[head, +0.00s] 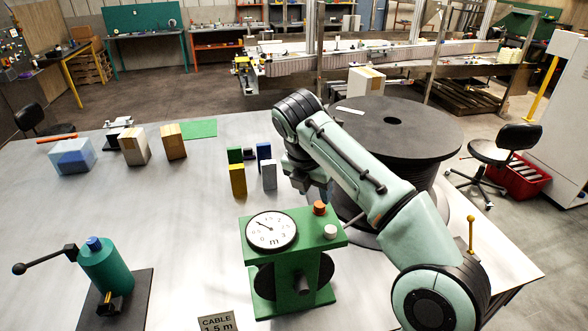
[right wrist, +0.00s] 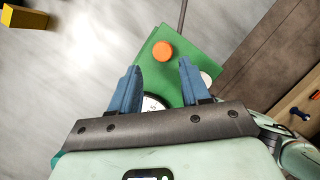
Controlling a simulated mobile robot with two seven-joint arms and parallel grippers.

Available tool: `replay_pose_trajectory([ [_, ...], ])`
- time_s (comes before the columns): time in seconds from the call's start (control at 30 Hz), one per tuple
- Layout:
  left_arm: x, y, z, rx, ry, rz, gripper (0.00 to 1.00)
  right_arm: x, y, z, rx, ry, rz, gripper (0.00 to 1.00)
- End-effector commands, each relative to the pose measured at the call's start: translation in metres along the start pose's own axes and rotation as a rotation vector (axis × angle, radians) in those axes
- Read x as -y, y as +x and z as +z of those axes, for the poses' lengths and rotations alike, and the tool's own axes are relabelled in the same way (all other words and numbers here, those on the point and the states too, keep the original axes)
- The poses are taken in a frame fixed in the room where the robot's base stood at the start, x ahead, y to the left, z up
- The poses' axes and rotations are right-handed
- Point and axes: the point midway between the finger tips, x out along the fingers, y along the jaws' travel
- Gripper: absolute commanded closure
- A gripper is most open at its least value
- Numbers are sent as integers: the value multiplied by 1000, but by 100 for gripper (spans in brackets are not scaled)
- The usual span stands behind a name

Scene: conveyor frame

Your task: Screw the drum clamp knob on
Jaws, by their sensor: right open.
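My right gripper (head: 318,188) is open and empty, pointing down near the green length counter (head: 322,237). In the right wrist view its two blue fingers (right wrist: 160,66) are spread, with an orange cap (right wrist: 163,51) just beyond their tips. The same orange cap (head: 319,208) sits on the counter's top, next to a white cap (head: 330,231) and behind a round dial (head: 271,231). A green drum (head: 107,265) with a black crank (head: 48,260) and a blue knob (head: 94,243) stands at the left. I cannot tell which part is the clamp knob. My left gripper is out of view.
A large black cable reel (head: 425,140) stands behind my right arm. Yellow (head: 237,181), green, blue and white blocks stand behind the counter. Boxes (head: 134,146) lie at the back left. The table between drum and counter is clear.

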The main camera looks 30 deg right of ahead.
Motion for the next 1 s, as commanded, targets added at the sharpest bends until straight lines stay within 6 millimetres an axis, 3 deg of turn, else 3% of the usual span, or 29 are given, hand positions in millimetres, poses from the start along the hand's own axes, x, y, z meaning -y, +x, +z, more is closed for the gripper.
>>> replay_pose_trajectory([
  [0.27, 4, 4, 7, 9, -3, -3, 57, 2, 17, -1, -2, 0, -5, 53],
  [0.53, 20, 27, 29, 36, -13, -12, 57, 2, 57, -4, -4, -1, -7, 53],
  [0.57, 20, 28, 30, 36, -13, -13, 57, 2, 57, -3, -4, 0, -5, 57],
  [0.7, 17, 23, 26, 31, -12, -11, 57, 1, 51, -1, -1, 2, -2, 100],
  [1.0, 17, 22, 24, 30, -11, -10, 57, 1, 48, 2, 6, 6, 4, 100],
])
